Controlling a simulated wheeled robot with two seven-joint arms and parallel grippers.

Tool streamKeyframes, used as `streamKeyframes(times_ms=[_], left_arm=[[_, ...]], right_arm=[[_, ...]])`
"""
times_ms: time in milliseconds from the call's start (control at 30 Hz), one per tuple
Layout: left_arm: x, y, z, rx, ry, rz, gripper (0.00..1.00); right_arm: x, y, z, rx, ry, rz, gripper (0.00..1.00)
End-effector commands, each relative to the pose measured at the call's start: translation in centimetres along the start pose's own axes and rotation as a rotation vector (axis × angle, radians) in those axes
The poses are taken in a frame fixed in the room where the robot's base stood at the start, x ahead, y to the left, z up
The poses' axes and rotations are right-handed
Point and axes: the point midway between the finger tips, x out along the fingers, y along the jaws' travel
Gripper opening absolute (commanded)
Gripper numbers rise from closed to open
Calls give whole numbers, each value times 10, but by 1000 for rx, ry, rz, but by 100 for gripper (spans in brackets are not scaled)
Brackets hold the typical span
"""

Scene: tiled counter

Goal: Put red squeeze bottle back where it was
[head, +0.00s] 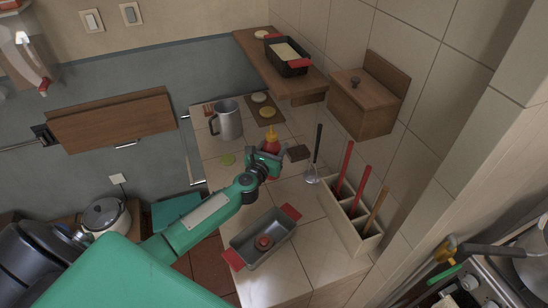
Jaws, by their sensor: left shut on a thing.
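A red squeeze bottle (271,144) with a yellow-orange tip stands upright above the tiled counter. My left gripper (268,160) is shut on it, and the gripper hides much of its lower body. I cannot tell whether the bottle's base touches the counter. My right gripper does not show.
A grey metal mug (227,119) stands at the back left of the counter (290,195). A dark baking pan (262,240) with red handles holds a small red item. A utensil holder (345,215) and a ladle (313,170) are at right. A shelf (258,60) overhangs the back.

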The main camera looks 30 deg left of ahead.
Motion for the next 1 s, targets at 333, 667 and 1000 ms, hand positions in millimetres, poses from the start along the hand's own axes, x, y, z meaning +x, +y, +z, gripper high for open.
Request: streamKeyframes(times_ms=[333,667,1000], left_arm=[[0,0,-40,0,1,0,44],[0,0,-43,-1,1,0,44],[0,0,-43,0,2,0,74]], right_arm=[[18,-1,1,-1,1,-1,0],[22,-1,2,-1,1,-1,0],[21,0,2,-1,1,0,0]])
